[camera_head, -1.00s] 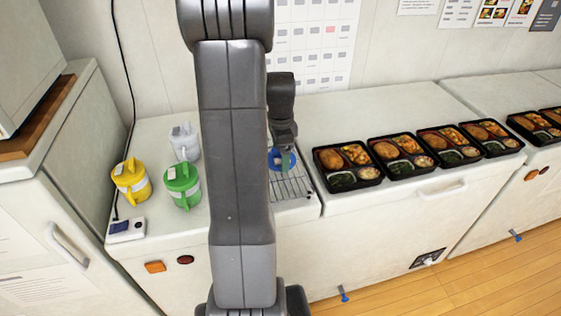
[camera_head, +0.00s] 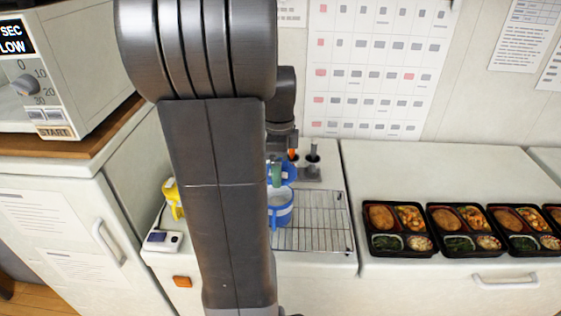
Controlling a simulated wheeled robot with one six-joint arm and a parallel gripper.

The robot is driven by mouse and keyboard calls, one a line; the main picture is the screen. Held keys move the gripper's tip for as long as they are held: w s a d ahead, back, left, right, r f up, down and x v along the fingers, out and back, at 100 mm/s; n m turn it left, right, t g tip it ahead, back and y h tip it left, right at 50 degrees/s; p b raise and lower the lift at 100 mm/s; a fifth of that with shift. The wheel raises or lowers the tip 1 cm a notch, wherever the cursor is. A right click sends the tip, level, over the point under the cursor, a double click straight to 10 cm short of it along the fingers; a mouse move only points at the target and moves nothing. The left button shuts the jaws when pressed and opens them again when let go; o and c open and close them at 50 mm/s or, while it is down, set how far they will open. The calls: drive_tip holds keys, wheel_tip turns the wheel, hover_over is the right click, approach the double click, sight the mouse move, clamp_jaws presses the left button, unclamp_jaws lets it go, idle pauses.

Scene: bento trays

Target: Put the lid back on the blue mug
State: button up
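The blue mug (camera_head: 281,212) stands upright at the left end of the wire rack, partly behind my arm. Its pale inside shows at the top. A blue lid (camera_head: 290,171) shows just above and behind the mug, apart from its rim. My gripper (camera_head: 277,173) reaches down at the lid, with a greenish-grey finger in front of it. My own arm hides much of the gripper and the left part of the lid, so whether the fingers are closed on it is unclear.
The wire rack (camera_head: 318,222) is bare to the right of the mug. A grey holder (camera_head: 311,173) with upright items stands behind it. A yellow mug (camera_head: 173,198) and a small white device (camera_head: 163,240) are at left. Bento trays (camera_head: 398,229) line the right counter. A microwave (camera_head: 85,75) stands upper left.

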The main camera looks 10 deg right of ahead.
drive_tip(key=shift+a, duration=0.3)
wheel_tip(320, 180, down, 4)
drive_tip(key=b, duration=0.4)
drive_tip(key=shift+f, duration=0.1)
wheel_tip(320, 180, down, 2)
drive_tip(key=shift+b, duration=0.6)
drive_tip(key=shift+p, duration=0.3)
idle(0.4)
drive_tip(key=shift+f, duration=0.15)
idle(1.3)
drive_tip(key=o, duration=0.9)
